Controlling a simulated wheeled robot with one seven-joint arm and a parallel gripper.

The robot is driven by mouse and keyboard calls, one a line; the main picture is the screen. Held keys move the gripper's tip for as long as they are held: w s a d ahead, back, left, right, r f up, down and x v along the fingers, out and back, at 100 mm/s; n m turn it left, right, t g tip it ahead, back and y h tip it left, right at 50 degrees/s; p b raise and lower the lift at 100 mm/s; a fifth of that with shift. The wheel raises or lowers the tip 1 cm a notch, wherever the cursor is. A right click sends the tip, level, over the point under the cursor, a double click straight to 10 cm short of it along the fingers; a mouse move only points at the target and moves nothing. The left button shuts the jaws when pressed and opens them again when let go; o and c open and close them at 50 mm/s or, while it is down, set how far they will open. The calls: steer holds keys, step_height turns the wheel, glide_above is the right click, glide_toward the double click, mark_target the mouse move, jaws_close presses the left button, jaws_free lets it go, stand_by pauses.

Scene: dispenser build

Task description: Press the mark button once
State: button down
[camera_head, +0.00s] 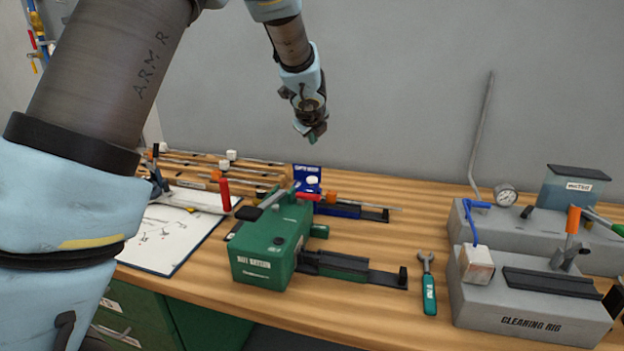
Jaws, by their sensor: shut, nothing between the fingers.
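My gripper (312,135) is shut and empty. It points down in the air at the upper middle, above and behind the workbench, apart from everything on it. I cannot tell for sure which part is the mark button. A small blue unit (306,174) with a blurred label stands behind the green machine, with a white round knob (313,181) at its front. The green machine (262,257) stands at the bench middle, with a red and grey lever on top and small dark details too small to tell apart.
A grey cleaning rig (532,323) with a gauge (505,195) and a blue tank (572,188) fills the right. A wrench (427,282) lies left of it. A clipboard (170,232), a red marker-like cylinder (224,195) and rods lie at left.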

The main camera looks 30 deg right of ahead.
steer(key=b, duration=0.9)
glide_toward(313, 177)
steer(key=w+d+f, duration=0.1)
steer(key=w+f, duration=0.1)
steer(key=w, duration=0.1)
steer(key=w+d+f, duration=0.1)
steer(key=shift+w+d, duration=0.2)
steer(key=shift+d, duration=0.2)
stand_by(1.0)
steer(key=shift+f, duration=0.35)
steer(key=shift+f+b, duration=0.7)
steer(key=shift+b, duration=0.25)
stand_by(0.6)
steer(key=shift+r, duration=0.1)
steer(key=shift+r+p, duration=1.05)
steer(key=shift+p, duration=0.05)
